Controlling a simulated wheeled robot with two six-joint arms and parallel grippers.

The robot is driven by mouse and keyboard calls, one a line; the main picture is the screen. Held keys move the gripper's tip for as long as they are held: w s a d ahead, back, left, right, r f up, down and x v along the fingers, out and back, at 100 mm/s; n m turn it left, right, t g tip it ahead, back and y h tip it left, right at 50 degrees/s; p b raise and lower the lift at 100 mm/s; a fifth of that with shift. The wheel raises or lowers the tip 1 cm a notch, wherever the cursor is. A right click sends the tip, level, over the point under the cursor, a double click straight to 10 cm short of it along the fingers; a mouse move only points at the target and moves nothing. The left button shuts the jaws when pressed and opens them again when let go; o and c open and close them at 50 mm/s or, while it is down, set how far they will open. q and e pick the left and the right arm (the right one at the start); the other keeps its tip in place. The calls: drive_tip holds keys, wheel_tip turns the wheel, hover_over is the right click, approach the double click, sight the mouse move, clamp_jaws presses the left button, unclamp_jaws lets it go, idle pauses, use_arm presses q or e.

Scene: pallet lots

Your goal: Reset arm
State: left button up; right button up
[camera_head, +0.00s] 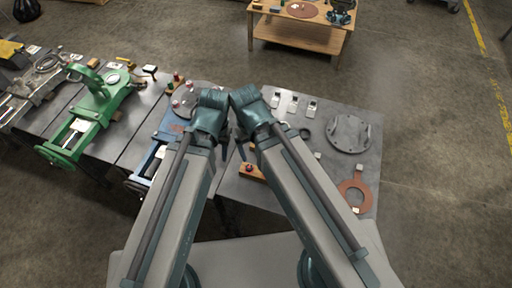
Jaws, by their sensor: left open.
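My two arms reach forward from the bottom of the head view, and their teal joints almost meet over the grey table. My left gripper (227,146) shows only as small dark parts between the arms, above the table. It is open, and I see nothing held in it.
A green vise (94,112) stands left. A wooden table (300,35) stands behind, across open floor.

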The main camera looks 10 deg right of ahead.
drive_tip(key=shift+r+p, duration=0.95)
idle(0.6)
